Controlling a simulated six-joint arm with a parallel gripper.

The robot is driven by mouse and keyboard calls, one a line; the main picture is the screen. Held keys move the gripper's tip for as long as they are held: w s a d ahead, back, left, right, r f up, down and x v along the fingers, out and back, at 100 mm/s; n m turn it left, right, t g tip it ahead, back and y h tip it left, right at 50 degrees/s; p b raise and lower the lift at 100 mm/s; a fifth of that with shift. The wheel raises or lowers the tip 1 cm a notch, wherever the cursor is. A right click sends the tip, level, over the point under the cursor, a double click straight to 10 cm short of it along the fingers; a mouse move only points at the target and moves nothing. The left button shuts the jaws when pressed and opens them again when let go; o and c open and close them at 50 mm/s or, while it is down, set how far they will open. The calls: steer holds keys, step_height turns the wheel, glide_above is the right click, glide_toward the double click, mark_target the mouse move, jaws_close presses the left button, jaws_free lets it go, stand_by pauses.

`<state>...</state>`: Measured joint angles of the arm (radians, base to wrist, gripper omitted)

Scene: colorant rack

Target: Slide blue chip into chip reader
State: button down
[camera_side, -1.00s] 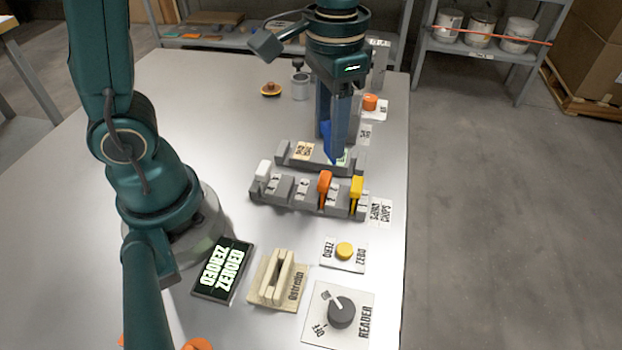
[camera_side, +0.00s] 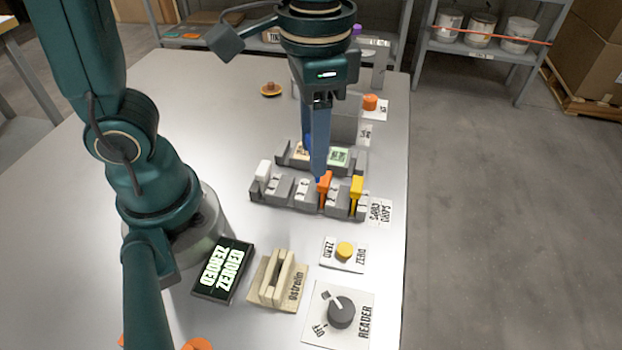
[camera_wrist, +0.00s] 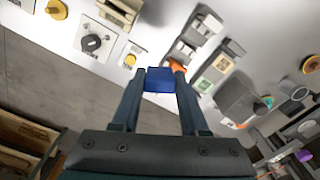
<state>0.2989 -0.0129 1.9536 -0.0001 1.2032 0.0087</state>
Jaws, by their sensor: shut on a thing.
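My gripper (camera_wrist: 160,82) is shut on the blue chip (camera_wrist: 159,80), which shows between the fingertips in the wrist view. In the side view my gripper (camera_side: 317,175) hangs over the chip rack, and its fingers hide most of the blue chip; a blue sliver (camera_side: 307,142) shows at their left. The chip reader (camera_side: 278,280), a beige block with a slot between two upright walls, stands at the front of the table, apart from the gripper. It also shows at the top of the wrist view (camera_wrist: 118,10).
The chip rack (camera_side: 285,208) holds a white chip (camera_side: 263,171), an orange chip (camera_side: 325,187) and a yellow chip (camera_side: 356,190). Near the reader are a display (camera_side: 223,268) reading ZEROED, a yellow zero button (camera_side: 345,250) and a grey reader knob (camera_side: 341,311).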

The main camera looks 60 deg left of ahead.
steer(key=s+d+m, duration=0.5)
steer(key=s, duration=0.4)
steer(key=shift+s+d+f, duration=0.2)
steer(key=shift+d+f, duration=0.2)
steer(key=shift+f, duration=0.05)
glide_above(273, 261)
steer(key=d, duration=0.2)
steer(key=shift+s+a+f, duration=0.15)
steer(key=shift+f, duration=1.3)
steer(key=shift+s+a+f, duration=0.1)
steer(key=shift+f, duration=1.35)
steer(key=shift+f, duration=1.7)
steer(key=shift+c, duration=1.7)
jaws_free()
steer(key=shift+r, duration=2.55)
